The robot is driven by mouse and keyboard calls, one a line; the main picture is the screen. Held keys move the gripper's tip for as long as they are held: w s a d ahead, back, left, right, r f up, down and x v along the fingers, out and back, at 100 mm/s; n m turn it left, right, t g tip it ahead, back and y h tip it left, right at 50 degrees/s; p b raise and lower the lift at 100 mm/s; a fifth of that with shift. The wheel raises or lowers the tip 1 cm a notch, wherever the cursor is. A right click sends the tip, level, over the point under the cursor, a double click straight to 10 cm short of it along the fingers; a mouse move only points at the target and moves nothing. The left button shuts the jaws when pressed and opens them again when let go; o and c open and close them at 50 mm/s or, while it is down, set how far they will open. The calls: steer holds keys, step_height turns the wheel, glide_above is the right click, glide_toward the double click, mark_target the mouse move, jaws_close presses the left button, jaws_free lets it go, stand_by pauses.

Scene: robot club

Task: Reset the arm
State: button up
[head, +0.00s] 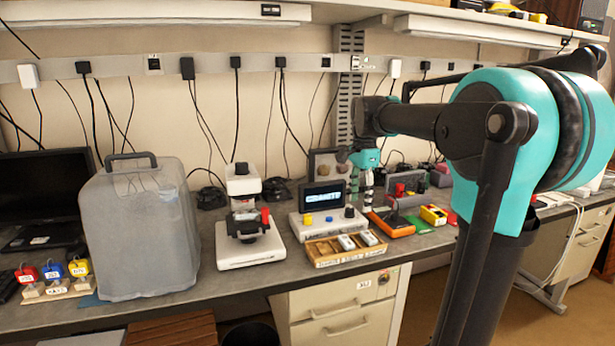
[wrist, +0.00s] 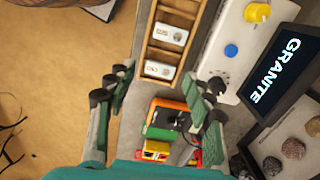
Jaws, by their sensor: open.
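My gripper (head: 363,192) hangs fingers down over the bench, between the display device and the orange meter in the head view. In the wrist view my gripper (wrist: 160,92) has its fingers well apart with nothing between the tips. My arm reaches in from the right, bent at a large teal joint. Below the gripper are a wooden tray (head: 318,260) with white tagged pieces and an orange meter (head: 391,224). The tray also shows in the wrist view (wrist: 160,55).
A display device (head: 322,222) reading GRANITE stands behind the tray. A microscope (head: 246,225), a large translucent jug (head: 140,230) and padlocks (head: 53,271) stand to the left. Rock samples (wrist: 292,148) lie beside the display. A shelf (head: 160,12) overhangs the bench. Floor (wrist: 50,60) is open in front.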

steer(key=s+d+f+n+t, duration=0.2)
steer(key=s+f+n, duration=0.5)
steer(key=s+f, duration=0.3)
steer(key=s+d+f+n+t, duration=0.1)
steer(key=s+f+n+t, duration=0.1)
steer(key=s+f+n, duration=0.4)
steer(key=s+f, duration=0.5)
steer(key=f, duration=0.5)
steer(key=shift+s+d+f+n, duration=0.15)
steer(key=shift+s+d+n, duration=0.05)
steer(key=shift+d+n, duration=0.2)
